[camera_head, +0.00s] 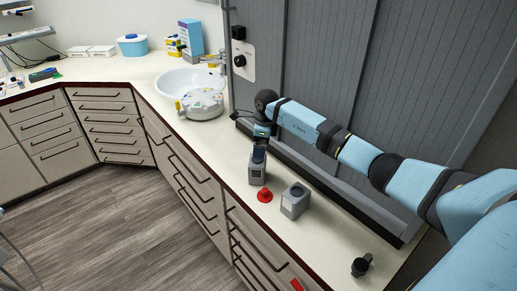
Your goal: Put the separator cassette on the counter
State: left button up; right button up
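My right arm reaches in from the right. Its gripper (259,153) points down at the top of a small grey box-shaped unit (257,175) on the counter (225,150). The fingers are dark and small, so I cannot tell whether they are open or shut, or touching the unit. A second grey box-shaped unit (294,203) with a round dark top stands to the right and nearer. A red round piece (265,196) lies between them. I cannot tell for certain which of these is the separator cassette. My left gripper is not in view.
A white round container with coloured bits (203,105) stands at the front of the white basin (180,80). A black knob-like item (361,266) lies at the near right. A grey panelled wall (400,70) rises behind the arm. Bare counter lies between the container and the grey units.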

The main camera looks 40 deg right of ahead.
jog(key=shift+s+r, duration=0.1)
jog(key=shift+r, duration=0.8)
jog(key=s+a+f+m+y, duration=0.1)
jog(key=s+a+f+y, duration=0.25)
jog(key=a, duration=0.45)
jog(key=s+a+f+y, duration=0.2)
jog(key=a+f+y, duration=0.15)
jog(key=a, duration=0.45)
jog(key=s+a+m+t+y, duration=0.65)
jog(key=s+a+m, duration=0.2)
jog(key=a, duration=0.35)
jog(key=s+d+f+m+t+h, duration=0.1)
jog(key=s+f+m+h, duration=0.2)
jog(key=s+m, duration=0.4)
jog(key=s+d+f+m+t+h, duration=0.1)
jog(key=s+f+m+h, duration=0.3)
jog(key=s+m, duration=0.4)
jog(key=s+d+f+m+t+h, duration=0.1)
jog(key=s+f+m+h, duration=0.3)
jog(key=m, duration=1.4)
jog(key=s, duration=0.3)
jog(key=shift+s+d, duration=0.25)
jog(key=shift+s, duration=0.05)
